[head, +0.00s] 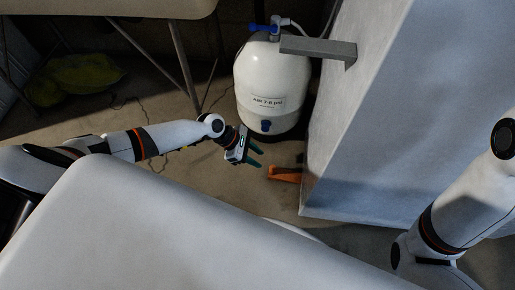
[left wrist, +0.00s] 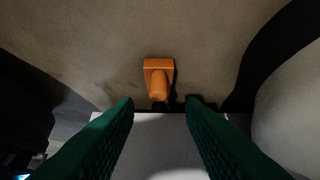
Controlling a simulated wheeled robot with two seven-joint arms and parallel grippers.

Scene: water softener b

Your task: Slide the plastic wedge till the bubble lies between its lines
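The orange plastic wedge (head: 283,174) lies on the floor at the foot of a big pale cabinet (head: 370,140). In the left wrist view the wedge (left wrist: 158,78) is ahead of the fingertips, centred between them, with its narrow end toward me. My left gripper (head: 258,157) has green fingers spread apart and empty, just left of and above the wedge in the head view; its fingers frame the lower left wrist view (left wrist: 158,110). No bubble or lines can be made out. My right arm shows at the right, but its gripper is out of view.
A white tank (head: 271,85) with a blue valve stands behind the wedge. A grey bar (head: 318,47) juts from the cabinet toward it. A table (head: 110,8) and a green-yellow bag (head: 80,73) are at the back left. Floor left of the tank is mostly clear.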

